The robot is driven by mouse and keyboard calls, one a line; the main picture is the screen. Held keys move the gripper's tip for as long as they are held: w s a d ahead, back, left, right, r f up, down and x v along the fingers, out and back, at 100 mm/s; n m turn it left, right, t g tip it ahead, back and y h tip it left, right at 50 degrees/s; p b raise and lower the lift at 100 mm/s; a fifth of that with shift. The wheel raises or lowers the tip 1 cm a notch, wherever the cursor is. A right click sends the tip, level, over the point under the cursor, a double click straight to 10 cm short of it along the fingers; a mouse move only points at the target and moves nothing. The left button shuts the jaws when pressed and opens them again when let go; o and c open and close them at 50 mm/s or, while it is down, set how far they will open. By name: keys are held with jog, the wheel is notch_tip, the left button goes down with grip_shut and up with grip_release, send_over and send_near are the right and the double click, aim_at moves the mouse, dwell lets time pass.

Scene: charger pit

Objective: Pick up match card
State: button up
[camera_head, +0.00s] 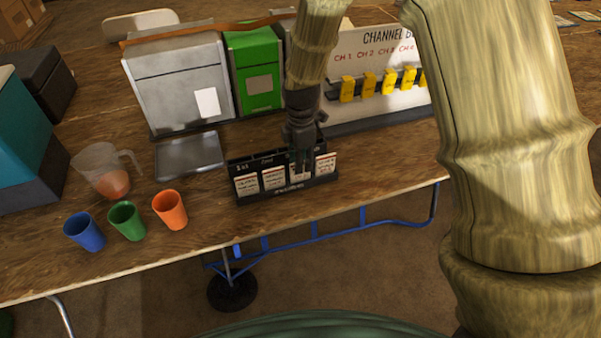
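The print on the cards is too small to read, so I cannot tell which one is the match card. One card (246,183) stands at the left end, another (273,178) beside it, and one (326,166) at the right end. My gripper (302,165) points down at the holder, over the card (297,174) second from the right, and partly covers it. Whether its fingers touch or grip that card is unclear.
Blue (85,231), green (127,221) and orange (170,210) cups and a clear jug (103,170) stand left on the table. Grey (181,80) and green (253,70) boxes and a channel board (375,55) stand behind.

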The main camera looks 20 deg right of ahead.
jog(key=shift+a+f+p, duration=0.1)
jog(key=shift+f+p, duration=0.45)
jog(key=shift+f, duration=2.05)
grip_shut()
